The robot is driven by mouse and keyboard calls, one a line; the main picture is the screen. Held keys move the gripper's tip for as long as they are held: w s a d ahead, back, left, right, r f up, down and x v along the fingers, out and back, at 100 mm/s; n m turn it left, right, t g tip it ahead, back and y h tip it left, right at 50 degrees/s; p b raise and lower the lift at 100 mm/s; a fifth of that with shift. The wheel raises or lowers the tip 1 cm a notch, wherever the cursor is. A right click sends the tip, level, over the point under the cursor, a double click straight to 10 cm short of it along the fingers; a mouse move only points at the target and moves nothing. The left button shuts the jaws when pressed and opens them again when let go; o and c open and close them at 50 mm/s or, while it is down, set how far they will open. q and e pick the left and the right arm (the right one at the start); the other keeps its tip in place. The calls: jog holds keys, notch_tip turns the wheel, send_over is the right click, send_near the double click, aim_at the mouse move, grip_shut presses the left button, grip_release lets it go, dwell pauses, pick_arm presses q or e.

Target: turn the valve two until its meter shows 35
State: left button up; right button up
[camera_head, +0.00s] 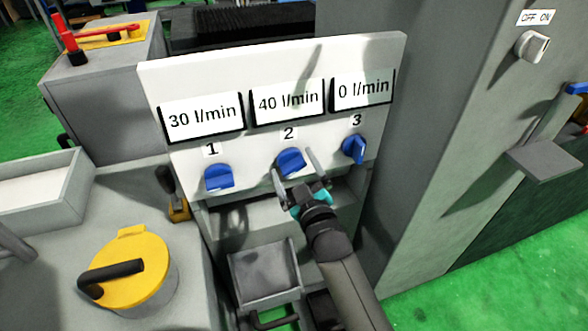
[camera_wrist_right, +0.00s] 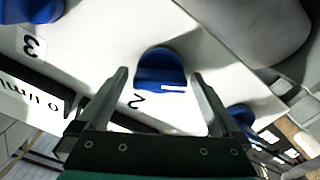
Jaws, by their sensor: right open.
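Valve two is a blue knob (camera_head: 291,162) under the label 2 on the white panel (camera_head: 270,70). Its meter (camera_head: 288,103) reads 40 l/min. My right gripper (camera_head: 293,172) is open, with its fingers on either side of the valve two knob. In the right wrist view the blue knob (camera_wrist_right: 161,70) lies between and beyond the two fingertips (camera_wrist_right: 160,75), with gaps on both sides, so it is not gripped. A white mark shows on the knob there. My left gripper is not in view.
Valve one (camera_head: 218,177), with a meter of 30 l/min (camera_head: 202,118), is to the left. Valve three (camera_head: 354,149), with a meter of 0 l/min (camera_head: 363,90), is close on the right. A grey cabinet (camera_head: 440,120) stands right of the panel. A yellow lid (camera_head: 130,272) is at lower left.

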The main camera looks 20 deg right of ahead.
jog(key=c, duration=1.2)
jog(key=shift+m+p, duration=0.5)
jog(key=shift+c, duration=0.2)
jog(key=shift+m+p, duration=0.5)
jog(key=shift+m, duration=0.6)
jog(key=o, duration=1)
jog(key=shift+o, duration=1.2)
pick_arm(q)
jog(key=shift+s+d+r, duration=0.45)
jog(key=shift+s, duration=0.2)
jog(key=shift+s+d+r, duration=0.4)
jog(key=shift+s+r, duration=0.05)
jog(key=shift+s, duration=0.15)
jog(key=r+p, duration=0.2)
jog(key=p, duration=0.1)
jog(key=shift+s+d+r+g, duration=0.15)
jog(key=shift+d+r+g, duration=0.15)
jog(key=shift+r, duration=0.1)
pick_arm(e)
jog(key=s, duration=1.5)
jog(key=shift+d, duration=0.3)
